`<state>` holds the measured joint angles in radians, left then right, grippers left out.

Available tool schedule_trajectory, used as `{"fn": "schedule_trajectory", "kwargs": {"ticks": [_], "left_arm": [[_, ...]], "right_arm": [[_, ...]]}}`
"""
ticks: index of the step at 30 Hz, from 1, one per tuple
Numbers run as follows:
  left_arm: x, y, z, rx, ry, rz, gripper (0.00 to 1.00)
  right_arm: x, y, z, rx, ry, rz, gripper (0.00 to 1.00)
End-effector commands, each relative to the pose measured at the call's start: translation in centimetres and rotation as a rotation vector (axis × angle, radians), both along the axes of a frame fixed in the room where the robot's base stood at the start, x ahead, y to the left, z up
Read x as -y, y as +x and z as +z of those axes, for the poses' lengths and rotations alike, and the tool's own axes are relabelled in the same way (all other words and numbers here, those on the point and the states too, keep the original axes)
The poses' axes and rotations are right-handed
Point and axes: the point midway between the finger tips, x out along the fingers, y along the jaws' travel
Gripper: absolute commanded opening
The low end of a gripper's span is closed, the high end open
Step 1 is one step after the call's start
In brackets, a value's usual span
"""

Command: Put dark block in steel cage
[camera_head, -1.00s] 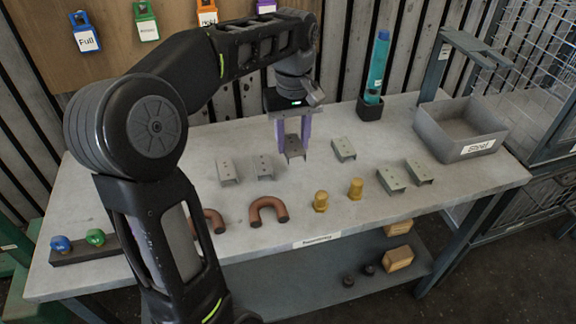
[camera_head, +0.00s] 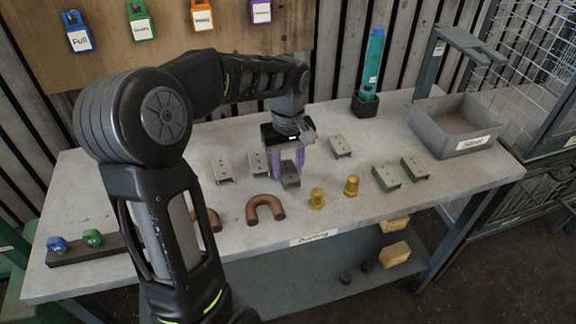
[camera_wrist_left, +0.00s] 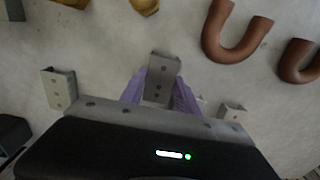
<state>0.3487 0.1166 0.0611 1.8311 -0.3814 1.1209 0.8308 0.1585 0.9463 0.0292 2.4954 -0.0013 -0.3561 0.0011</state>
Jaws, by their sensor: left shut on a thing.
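My left gripper (camera_head: 288,172), with purple fingers, is shut on a dark grey folded metal block (camera_head: 290,181), darker than the similar pieces around it. The block is at or just above the tabletop; I cannot tell if it touches. In the left wrist view the block (camera_wrist_left: 162,78) shows between the purple fingers (camera_wrist_left: 160,92), with holes in its face. A steel wire mesh cage (camera_head: 535,62) stands at the upper right, beyond the table; its inside is only partly in view. My right gripper is not in view.
Several lighter metal brackets (camera_head: 339,146), two brass plugs (camera_head: 351,186) and copper bends (camera_head: 265,208) lie on the table (camera_head: 420,205). A grey bin (camera_head: 465,142) stands at the table's right end. A teal bottle (camera_head: 373,62) stands in a black holder behind.

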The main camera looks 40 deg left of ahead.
Motion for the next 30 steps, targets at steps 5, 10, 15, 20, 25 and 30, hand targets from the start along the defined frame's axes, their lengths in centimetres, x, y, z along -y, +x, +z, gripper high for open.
{"fn": "schedule_trajectory", "kwargs": {"ticks": [5,10,15,20,25,30], "left_arm": [[-0.01,0.02,-0.03,0.001,0.000,0.000,0.00],[0.00,0.02,-0.36,0.001,0.000,0.000,0.00],[0.01,0.01,-0.35,0.000,0.000,0.000,0.49],[0.01,0.01,-0.35,0.000,0.000,0.000,0.60],[0.01,0.01,-0.34,0.000,0.000,0.000,0.60],[-0.01,0.03,0.21,0.001,0.000,0.000,0.60]], "right_arm": [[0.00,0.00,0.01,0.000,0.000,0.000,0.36],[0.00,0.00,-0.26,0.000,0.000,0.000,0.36],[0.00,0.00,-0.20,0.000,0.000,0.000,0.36],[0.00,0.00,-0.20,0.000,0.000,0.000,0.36],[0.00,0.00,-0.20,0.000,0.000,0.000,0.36],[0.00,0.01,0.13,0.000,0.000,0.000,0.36]]}}
